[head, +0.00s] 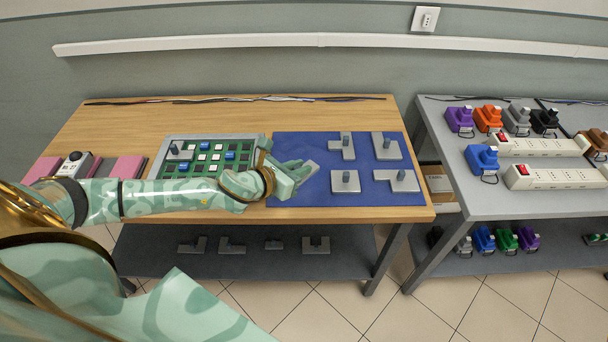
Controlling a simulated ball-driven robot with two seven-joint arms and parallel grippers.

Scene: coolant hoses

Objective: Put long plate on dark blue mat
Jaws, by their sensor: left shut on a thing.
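The dark blue mat (330,199) lies on the right part of the wooden table. My left gripper (303,172) is over the left part of the mat, shut on a grey piece (311,168) that looks like the long plate. The gripper hides much of this plate, and I cannot tell whether it touches the mat. My right gripper is not in view.
Several grey plates with dark knobs, such as a square one (345,186), stand on the mat's middle and right. A green slotted board (215,142) lies left of the mat. A grey table (470,203) with power strips stands at right.

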